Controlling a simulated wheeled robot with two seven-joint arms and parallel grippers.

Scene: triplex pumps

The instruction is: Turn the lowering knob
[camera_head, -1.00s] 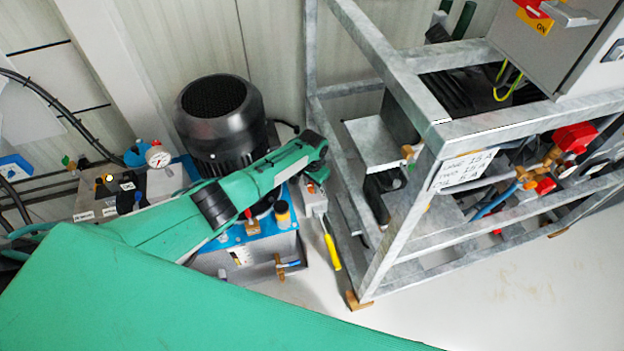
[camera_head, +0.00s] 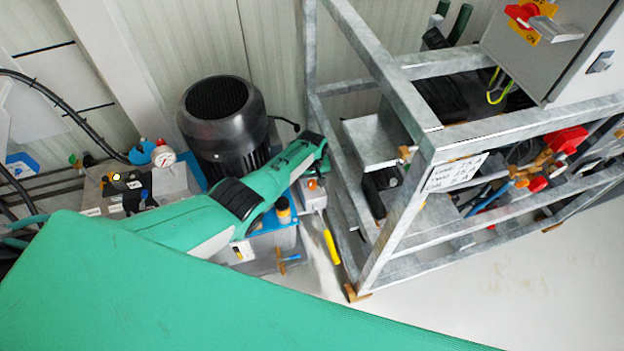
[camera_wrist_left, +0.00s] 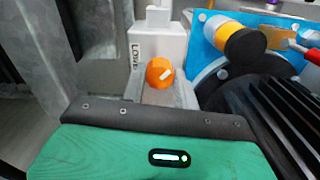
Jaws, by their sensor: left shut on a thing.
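The lowering knob (camera_wrist_left: 160,73) is orange with a white mark. In the left wrist view it sits upper middle, in front of a pale box (camera_wrist_left: 158,45) with a partly hidden label beginning "LOWE". In the head view the knob (camera_head: 312,184) is a small orange spot on a grey box beside the pump unit. My left gripper (camera_head: 318,172) reaches over the pump unit to this box and is shut on the knob. My right gripper is not in view.
A black motor (camera_head: 222,125) stands behind my left arm. A grey metal frame (camera_head: 395,235) stands close on the right. A yellow-handled tool (camera_head: 331,246) is below the knob's box. The floor (camera_head: 480,290) at lower right is clear.

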